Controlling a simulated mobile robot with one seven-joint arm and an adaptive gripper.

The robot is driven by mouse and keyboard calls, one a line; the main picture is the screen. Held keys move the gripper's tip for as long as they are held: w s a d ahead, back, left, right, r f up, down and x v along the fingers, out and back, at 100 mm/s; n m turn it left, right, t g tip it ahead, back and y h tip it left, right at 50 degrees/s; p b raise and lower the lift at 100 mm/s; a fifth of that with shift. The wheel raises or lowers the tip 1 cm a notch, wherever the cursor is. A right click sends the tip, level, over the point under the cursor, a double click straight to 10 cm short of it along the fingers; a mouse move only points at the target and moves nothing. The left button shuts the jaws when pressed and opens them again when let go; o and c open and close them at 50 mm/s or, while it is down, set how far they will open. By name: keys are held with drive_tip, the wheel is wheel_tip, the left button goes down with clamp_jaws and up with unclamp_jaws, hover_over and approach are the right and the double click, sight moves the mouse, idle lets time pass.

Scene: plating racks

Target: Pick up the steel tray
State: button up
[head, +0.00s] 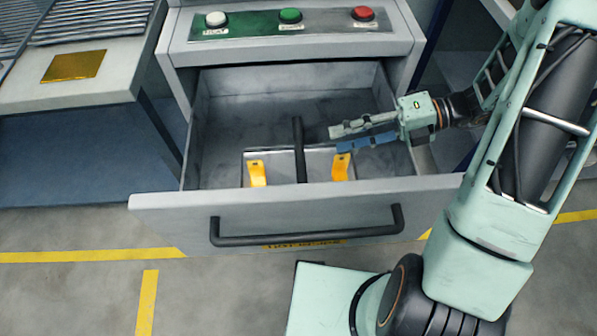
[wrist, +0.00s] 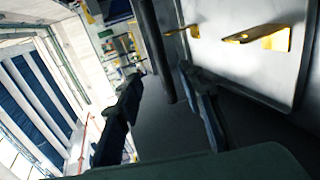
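The steel tray (head: 320,168) lies in the open drawer, partly hidden behind the drawer's front panel. It has a dark bar handle (head: 299,150) across its middle and two yellow clips (head: 257,174). In the wrist view the tray (wrist: 235,70) fills the upper right, with the handle (wrist: 158,50) beside it. My gripper (head: 336,138) is inside the drawer, just right of the handle, with its fingers pointing left towards it. In the wrist view the fingers (wrist: 160,95) are apart with nothing between their tips, and the handle lies ahead of the gap.
The grey drawer front (head: 300,215) with its black pull stands between the tray and the floor. A panel with white, green and red buttons (head: 290,16) overhangs the drawer. A counter with a gold plate (head: 74,66) and rack is at left.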

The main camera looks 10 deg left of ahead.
sight(300, 148)
drive_tip(key=b+x, duration=0.2)
drive_tip(key=x, duration=0.8)
drive_tip(key=shift+a+f, duration=0.15)
drive_tip(key=shift+a, duration=0.1)
drive_tip(key=shift+c, duration=0.4)
clamp_jaws()
